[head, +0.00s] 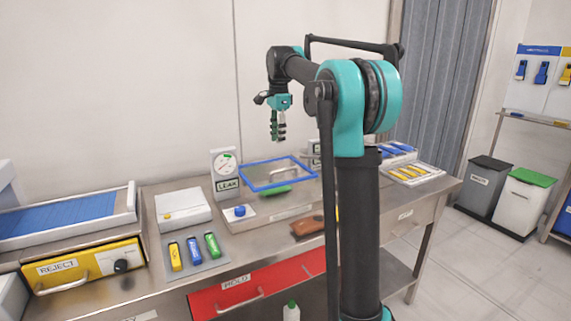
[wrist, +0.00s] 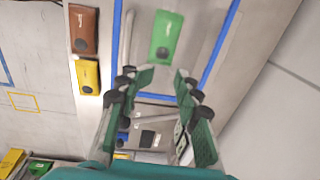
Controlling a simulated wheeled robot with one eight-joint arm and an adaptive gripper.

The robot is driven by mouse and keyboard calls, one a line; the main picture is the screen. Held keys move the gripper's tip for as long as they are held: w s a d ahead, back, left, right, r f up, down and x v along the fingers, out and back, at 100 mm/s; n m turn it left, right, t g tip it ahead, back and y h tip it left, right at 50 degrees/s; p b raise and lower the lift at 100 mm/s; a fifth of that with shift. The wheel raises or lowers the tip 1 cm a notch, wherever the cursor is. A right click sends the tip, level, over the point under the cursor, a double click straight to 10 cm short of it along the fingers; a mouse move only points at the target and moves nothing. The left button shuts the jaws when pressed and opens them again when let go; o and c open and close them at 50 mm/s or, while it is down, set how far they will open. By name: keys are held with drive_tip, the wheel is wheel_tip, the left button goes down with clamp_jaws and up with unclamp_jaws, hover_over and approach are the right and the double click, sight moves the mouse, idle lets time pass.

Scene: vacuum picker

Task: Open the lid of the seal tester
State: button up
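The seal tester has a clear lid with a blue frame (head: 252,184), lying about flat on the bench beside the dial marked LEAK (head: 225,170). A pale handle bar (head: 286,170) runs across the lid. In the wrist view the blue frame (wrist: 218,62) runs past my fingers, with a grey bar (wrist: 128,38) inside it. A green pouch (wrist: 167,37) shows between the frame's sides. My gripper (head: 278,138) points down above the lid, apart from it. In the wrist view its fingers (wrist: 157,78) are spread with nothing held between them.
A brown pouch (head: 307,226) and a yellow one (wrist: 88,76) lie near the tester. A tray of yellow pouches (head: 412,173) is at the right. My arm hides part of the bench.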

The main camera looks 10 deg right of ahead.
sight(285, 169)
drive_tip(key=s+f, duration=0.1)
drive_tip(key=f, duration=0.1)
drive_tip(key=s+d+f, duration=0.1)
drive_tip(key=s+f, duration=0.3)
drive_tip(key=f, duration=0.1)
drive_tip(key=shift+d, duration=0.35)
drive_tip(key=shift+s+f+t, duration=0.15)
drive_tip(key=shift+f+t, duration=0.45)
drive_tip(key=shift+d+r, duration=0.1)
